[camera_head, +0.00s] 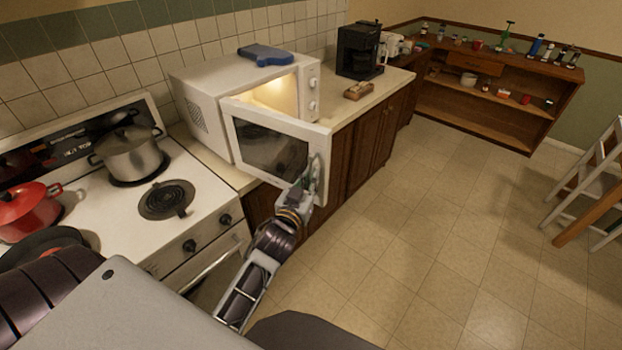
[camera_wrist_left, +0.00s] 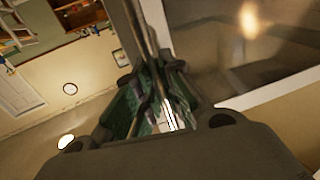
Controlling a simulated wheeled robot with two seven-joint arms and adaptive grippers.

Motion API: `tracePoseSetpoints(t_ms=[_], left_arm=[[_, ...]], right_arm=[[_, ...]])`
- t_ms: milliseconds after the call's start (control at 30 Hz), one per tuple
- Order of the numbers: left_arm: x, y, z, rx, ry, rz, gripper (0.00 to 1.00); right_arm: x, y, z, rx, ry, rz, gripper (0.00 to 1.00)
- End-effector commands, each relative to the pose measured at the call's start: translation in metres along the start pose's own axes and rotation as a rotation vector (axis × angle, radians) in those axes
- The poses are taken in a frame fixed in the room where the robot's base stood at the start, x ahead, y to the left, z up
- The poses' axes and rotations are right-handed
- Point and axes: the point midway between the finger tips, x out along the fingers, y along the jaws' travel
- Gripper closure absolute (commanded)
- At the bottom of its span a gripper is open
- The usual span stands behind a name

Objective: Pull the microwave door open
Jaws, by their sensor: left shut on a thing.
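The white microwave (camera_head: 205,95) stands on the counter, and its lit inside shows. Its door (camera_head: 230,115) is partly open, swung out over the counter's front edge. The door handle (camera_head: 319,172) is on the door's free edge. My left gripper (camera_head: 311,180) is shut on the handle; in the left wrist view the green fingers (camera_wrist_left: 160,95) close around the handle bar, with the door's dark window (camera_wrist_left: 215,60) to the right. The exact finger contact is partly hidden. My right gripper is not in view.
A stove with a steel pot (camera_head: 130,152) and a red pot (camera_head: 28,210) stands left of the microwave. A blue object (camera_head: 266,55) lies on top of the microwave. A coffee maker (camera_head: 358,50) stands on the counter behind it.

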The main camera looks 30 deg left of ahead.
Motion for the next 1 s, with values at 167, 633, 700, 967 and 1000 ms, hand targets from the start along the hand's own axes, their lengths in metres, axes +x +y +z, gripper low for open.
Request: tracePoseSetpoints(t_ms=[167,633,700,967,1000], left_arm=[[0.0001,-0.0004,-0.0007,-0.002,0.001,0.000,1.00],[0.0002,-0.0005,-0.0004,-0.001,0.001,0.000,0.78],[0.0002,-0.0006,-0.0004,-0.001,0.001,0.000,0.69],[0.0002,-0.0007,-0.0002,0.000,0.001,0.000,0.68],[0.0001,-0.0007,-0.0002,0.000,0.000,0.000,0.68]], right_arm=[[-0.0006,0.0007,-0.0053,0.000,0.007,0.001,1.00],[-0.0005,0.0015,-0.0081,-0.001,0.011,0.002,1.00],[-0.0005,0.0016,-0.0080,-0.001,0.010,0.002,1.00],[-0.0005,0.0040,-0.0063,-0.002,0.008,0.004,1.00],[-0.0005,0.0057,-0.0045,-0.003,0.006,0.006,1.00]])
